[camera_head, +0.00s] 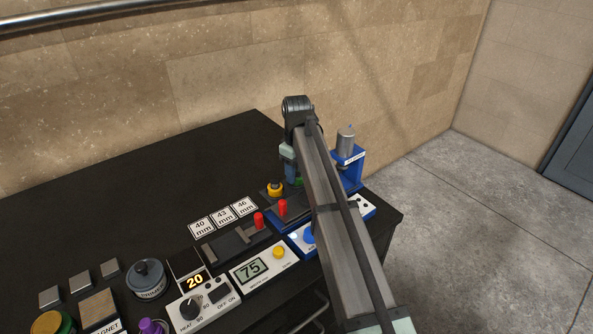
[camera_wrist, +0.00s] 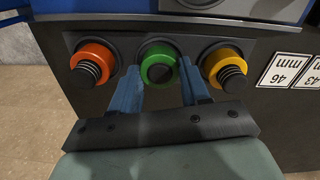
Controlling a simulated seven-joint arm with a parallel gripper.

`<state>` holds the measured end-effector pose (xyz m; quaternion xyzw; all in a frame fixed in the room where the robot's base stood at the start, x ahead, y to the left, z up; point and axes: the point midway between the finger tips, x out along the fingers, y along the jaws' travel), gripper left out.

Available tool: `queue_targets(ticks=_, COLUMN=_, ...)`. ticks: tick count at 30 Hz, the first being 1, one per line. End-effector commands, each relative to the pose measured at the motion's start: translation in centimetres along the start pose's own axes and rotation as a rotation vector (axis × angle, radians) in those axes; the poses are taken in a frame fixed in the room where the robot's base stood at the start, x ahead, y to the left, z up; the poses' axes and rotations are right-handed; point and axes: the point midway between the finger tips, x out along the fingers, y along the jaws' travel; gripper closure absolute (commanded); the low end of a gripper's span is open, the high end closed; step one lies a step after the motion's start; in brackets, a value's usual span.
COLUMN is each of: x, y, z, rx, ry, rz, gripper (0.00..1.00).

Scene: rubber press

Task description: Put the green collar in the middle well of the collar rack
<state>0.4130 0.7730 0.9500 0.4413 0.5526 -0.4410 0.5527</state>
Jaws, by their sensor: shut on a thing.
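The green collar (camera_wrist: 158,62) is between the two blue fingers of my gripper (camera_wrist: 158,76) in the wrist view, and the fingers are shut on it. It is lined up with the middle well of the dark collar rack (camera_wrist: 118,49). I cannot tell whether it is seated or just above the well. An orange collar (camera_wrist: 91,63) is at the left well and a yellow collar (camera_wrist: 225,66) at the right well. In the head view, my gripper (camera_head: 291,176) points down at the rack, and my arm hides the green collar. The yellow collar (camera_head: 275,189) shows there.
A blue press (camera_head: 349,165) with a metal cylinder stands close behind the rack. White 40, 43 and 46 mm cards (camera_head: 223,216) lie to the left. Red-knobbed fixtures (camera_head: 258,220) and control boxes (camera_head: 262,268) are nearer. The black table is clear at the back left.

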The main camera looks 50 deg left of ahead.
Motion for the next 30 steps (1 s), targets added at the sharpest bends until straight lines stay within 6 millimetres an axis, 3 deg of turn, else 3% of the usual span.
queue_targets(ticks=2, x=0.2, y=0.0, z=0.0, rx=0.000, ry=0.000, rz=0.000, gripper=0.93)
queue_targets(ticks=3, x=0.2, y=0.0, z=0.0, rx=0.000, ry=0.000, rz=0.000, gripper=0.52)
queue_targets(ticks=10, x=0.2, y=0.0, z=0.0, rx=0.000, ry=0.000, rz=0.000, gripper=0.30)
queue_targets(ticks=20, x=-0.1, y=0.0, z=0.0, rx=0.000, ry=0.000, rz=0.000, gripper=0.29)
queue_targets(ticks=26, x=-2.5, y=0.1, z=-0.1, rx=0.000, ry=0.001, rz=0.001, gripper=0.29)
queue_targets(ticks=30, x=-5.1, y=0.1, z=-0.1, rx=0.000, ry=0.002, rz=0.001, gripper=0.29)
